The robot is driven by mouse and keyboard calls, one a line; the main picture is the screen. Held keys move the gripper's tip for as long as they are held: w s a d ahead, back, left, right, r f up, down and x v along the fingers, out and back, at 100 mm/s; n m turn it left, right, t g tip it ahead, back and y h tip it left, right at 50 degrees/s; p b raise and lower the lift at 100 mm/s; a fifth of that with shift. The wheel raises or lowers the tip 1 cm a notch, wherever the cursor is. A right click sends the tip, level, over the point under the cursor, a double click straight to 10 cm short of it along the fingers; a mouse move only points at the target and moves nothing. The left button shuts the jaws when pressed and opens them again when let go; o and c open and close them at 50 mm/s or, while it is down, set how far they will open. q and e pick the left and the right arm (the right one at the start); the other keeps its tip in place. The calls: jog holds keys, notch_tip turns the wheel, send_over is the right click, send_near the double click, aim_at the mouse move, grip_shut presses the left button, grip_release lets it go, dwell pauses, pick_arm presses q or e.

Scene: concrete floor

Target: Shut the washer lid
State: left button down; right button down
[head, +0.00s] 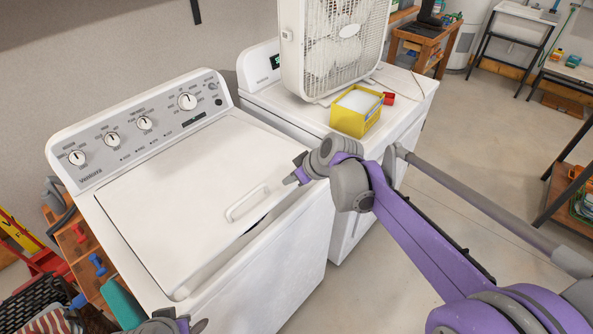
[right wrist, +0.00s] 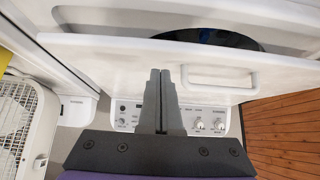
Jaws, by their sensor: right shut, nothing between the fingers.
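The white washer (head: 316,215) stands at the left with its control panel at the back. Its lid (head: 180,190) lies low and tilted slightly up, with a dark gap under its front edge near the handle (head: 247,203). In the right wrist view the lid (right wrist: 110,55), its handle (right wrist: 218,76) and the dark drum opening show. My right gripper (head: 292,181) is shut and empty, near the lid's right front corner; its fingers (right wrist: 160,72) overlap the lid in the wrist view, and contact is unclear. My left gripper (head: 182,326) is cut off at the bottom edge, by the washer's front.
A second white machine (head: 410,95) stands to the right, bearing a box fan (head: 330,45), a yellow box (head: 356,112) and a small red item (head: 389,98). Shelves with tools (head: 85,250) stand left of the washer.

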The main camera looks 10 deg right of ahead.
pick_arm(q)
jog(key=shift+s, duration=0.1)
pick_arm(e)
jog(key=shift+s+d+f, duration=0.1)
jog(key=shift+s+f, duration=0.05)
jog(key=shift+f, duration=1)
